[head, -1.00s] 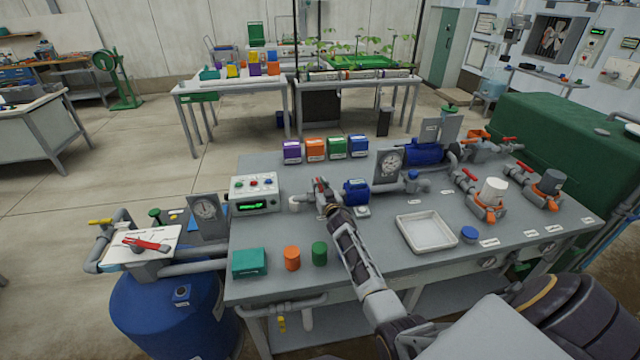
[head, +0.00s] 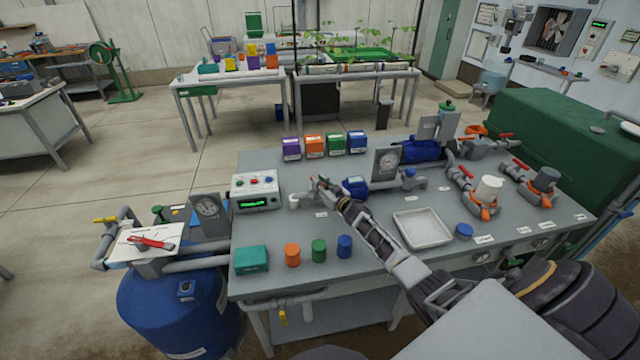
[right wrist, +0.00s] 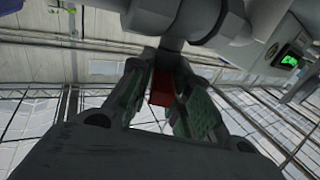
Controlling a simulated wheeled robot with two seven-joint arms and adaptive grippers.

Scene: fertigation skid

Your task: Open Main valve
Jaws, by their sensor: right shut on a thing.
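My right gripper (head: 319,184) reaches over the grey skid table to a small valve on the grey pipe piece (head: 295,200) beside the control box. In the right wrist view its fingers (right wrist: 162,92) are closed around a red valve handle (right wrist: 161,86), below a grey pipe (right wrist: 190,22). In the head view the gripper hides that handle, so its angle cannot be told there. Which valve is labelled Main cannot be read. My left gripper is not in view.
The control box (head: 255,191) with a green display stands left of the gripper. Orange, green and blue cylinders (head: 344,246) line the front. Other red-handled valves (head: 467,174) stand at right.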

